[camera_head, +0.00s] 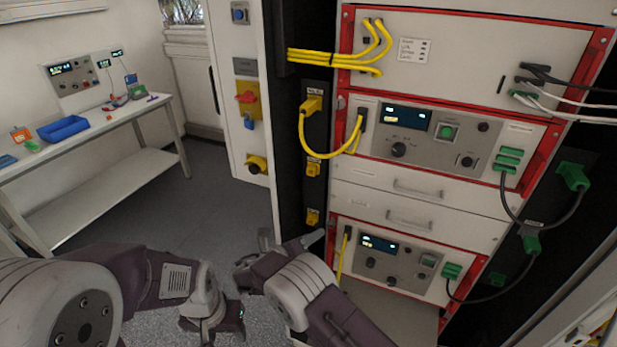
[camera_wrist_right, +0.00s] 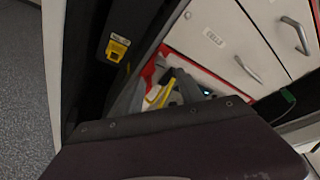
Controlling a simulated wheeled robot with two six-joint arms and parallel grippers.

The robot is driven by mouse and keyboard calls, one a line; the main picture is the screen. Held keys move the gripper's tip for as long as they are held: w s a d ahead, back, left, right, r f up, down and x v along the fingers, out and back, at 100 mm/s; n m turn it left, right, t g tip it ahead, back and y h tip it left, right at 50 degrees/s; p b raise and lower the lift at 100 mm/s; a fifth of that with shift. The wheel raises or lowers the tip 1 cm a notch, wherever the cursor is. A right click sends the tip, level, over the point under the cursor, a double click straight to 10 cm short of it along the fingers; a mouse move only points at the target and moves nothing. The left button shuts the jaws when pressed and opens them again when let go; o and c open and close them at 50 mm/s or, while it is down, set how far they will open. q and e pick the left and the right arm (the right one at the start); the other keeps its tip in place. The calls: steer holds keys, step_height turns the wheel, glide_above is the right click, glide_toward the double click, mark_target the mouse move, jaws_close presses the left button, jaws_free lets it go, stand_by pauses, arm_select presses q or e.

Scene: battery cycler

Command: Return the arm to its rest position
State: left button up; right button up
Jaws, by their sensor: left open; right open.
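My left arm comes in from the left, and its gripper (camera_head: 226,326) hangs low over the floor near the bottom edge. Its fingers are small and partly hidden; it holds nothing that I can see. My right arm rises from the bottom edge, and its gripper (camera_head: 290,242) is in front of the lower part of the rack. In the right wrist view the right gripper (camera_wrist_right: 155,92) has its grey fingers apart. The yellow cable (camera_wrist_right: 158,93) shows between them, beyond the gripper. I cannot tell how close it is. Much of this view is covered by my own wrist.
The rack (camera_head: 422,218) with red-framed cycler units, drawers and plugged cables stands right of centre. The upper unit (camera_head: 425,138) and lower unit (camera_head: 385,262) have lit displays. A white bench (camera_head: 95,135) with a blue tray (camera_head: 62,129) stands at left. Open floor lies between.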

steer(key=s+d+m+g, duration=0.6)
steer(key=d+m, duration=0.3)
steer(key=d, duration=0.2)
steer(key=s+d+m+g+y, duration=0.2)
steer(key=s+m+y, duration=0.3)
steer(key=s+m, duration=0.6)
steer(key=s+d+m+g+y, duration=0.2)
steer(key=s+d+m+y, duration=0.2)
steer(key=s+m, duration=0.6)
steer(key=m, duration=0.8)
steer(key=shift+s+r+y, duration=0.25)
steer(key=shift+s+y, duration=0.15)
steer(key=shift+s, duration=0.15)
